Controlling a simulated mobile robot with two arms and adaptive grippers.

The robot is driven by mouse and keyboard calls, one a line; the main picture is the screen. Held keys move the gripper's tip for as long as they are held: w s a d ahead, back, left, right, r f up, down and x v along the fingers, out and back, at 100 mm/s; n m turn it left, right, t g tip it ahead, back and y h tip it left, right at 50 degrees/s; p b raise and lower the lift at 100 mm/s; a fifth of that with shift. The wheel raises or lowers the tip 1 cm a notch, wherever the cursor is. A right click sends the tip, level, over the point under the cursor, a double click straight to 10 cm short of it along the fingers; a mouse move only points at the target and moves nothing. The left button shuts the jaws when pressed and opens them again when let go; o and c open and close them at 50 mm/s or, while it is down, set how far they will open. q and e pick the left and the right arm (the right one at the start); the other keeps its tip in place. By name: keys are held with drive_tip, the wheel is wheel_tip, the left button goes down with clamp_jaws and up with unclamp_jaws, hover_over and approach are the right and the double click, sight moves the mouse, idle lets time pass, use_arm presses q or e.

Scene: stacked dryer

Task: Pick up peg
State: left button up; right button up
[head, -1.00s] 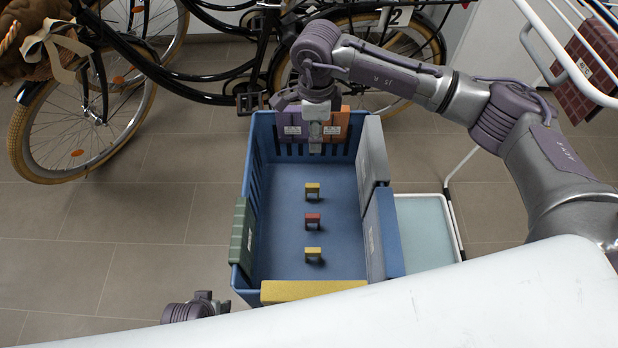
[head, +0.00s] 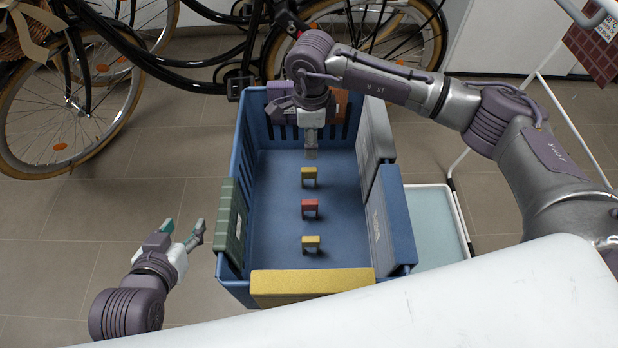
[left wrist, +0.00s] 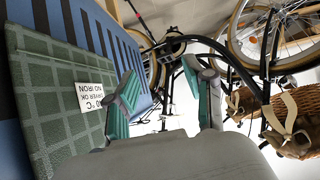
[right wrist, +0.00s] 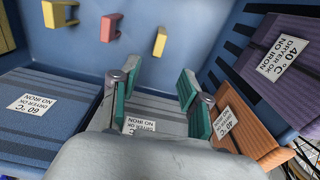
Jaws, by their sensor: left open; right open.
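Three small pegs stand in a row on the floor of the blue basket (head: 337,224): a far yellow peg (head: 309,173), a red peg (head: 311,206) and a near yellow peg (head: 311,240). The right wrist view shows the yellow (right wrist: 160,41), red (right wrist: 108,27) and other yellow (right wrist: 58,13) pegs beyond the fingertips. My right gripper (head: 311,152) points down inside the basket's far end, beyond the far yellow peg, open and empty (right wrist: 160,76). My left gripper (head: 183,230) is open and empty outside the basket's left wall.
Folded cloths line the basket walls: green (head: 231,225) left, grey (head: 376,140) and blue (head: 391,220) right, yellow (head: 312,283) near, purple (right wrist: 277,65) and orange (right wrist: 234,114) far. A bicycle (head: 60,90) stands behind. A white surface (head: 450,295) fills the foreground.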

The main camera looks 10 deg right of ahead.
sight(309, 169)
wheel_tip(309, 169, down, 6)
drive_tip(key=shift+f+b, duration=0.15)
drive_tip(key=shift+b, duration=0.45)
drive_tip(key=shift+f, duration=0.75)
drive_tip(key=f+b, duration=0.1)
drive_tip(key=f, duration=0.3)
drive_tip(key=shift+a+b, duration=0.2)
drive_tip(key=shift+b, duration=0.2)
drive_tip(key=shift+f, duration=0.15)
use_arm(q)
drive_tip(key=w+d+r+t+h, duration=0.1)
drive_tip(key=w+r+t, duration=0.1)
drive_tip(key=r+t, duration=0.2)
drive_tip(key=w+d+r+t+h, duration=0.1)
drive_tip(key=r+t, duration=0.3)
drive_tip(key=r, duration=0.4)
drive_tip(key=shift+w+d+r+t+h, duration=0.35)
drive_tip(key=shift+w+d, duration=0.2)
drive_tip(key=shift+w, duration=0.25)
drive_tip(key=shift+f, duration=0.1)
use_arm(e)
drive_tip(key=c, duration=0.8)
